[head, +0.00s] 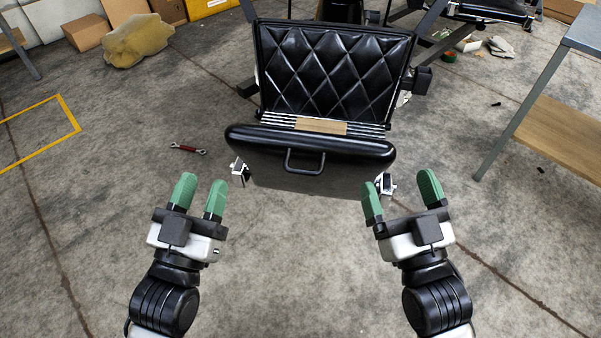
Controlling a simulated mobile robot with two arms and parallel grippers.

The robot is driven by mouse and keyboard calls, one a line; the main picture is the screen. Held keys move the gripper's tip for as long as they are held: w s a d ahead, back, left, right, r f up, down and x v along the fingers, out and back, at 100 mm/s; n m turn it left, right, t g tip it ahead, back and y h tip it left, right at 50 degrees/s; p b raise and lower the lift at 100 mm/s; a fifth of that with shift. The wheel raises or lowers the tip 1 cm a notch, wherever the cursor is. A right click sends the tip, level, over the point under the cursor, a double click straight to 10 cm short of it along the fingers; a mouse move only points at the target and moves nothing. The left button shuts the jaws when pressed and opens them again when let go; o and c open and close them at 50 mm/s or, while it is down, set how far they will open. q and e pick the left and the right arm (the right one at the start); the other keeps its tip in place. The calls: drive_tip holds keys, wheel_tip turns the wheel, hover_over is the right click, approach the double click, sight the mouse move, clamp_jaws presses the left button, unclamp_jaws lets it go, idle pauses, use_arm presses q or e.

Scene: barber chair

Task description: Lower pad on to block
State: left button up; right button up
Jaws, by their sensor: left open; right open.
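The black padded pad (310,148) of the barber chair is tilted up at its front, with a dark handle (304,163) on its near side. A light wooden block (321,126) lies on metal slats just behind the pad's top edge, partly hidden by the pad. The quilted black backrest (333,72) stands behind. My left gripper (201,192) is open and empty, in front of the pad's left corner. My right gripper (402,190) is open and empty, in front of the pad's right corner. Neither gripper is clearly touching the pad.
A red-handled tool (188,149) lies on the floor to the left. A metal-legged table (557,139) with a wooden shelf stands at the right. Cardboard boxes (86,32) and a yellowish sack (137,40) are at the back left. The near floor is clear.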

sight(302, 170)
drive_tip(key=shift+c, duration=0.3)
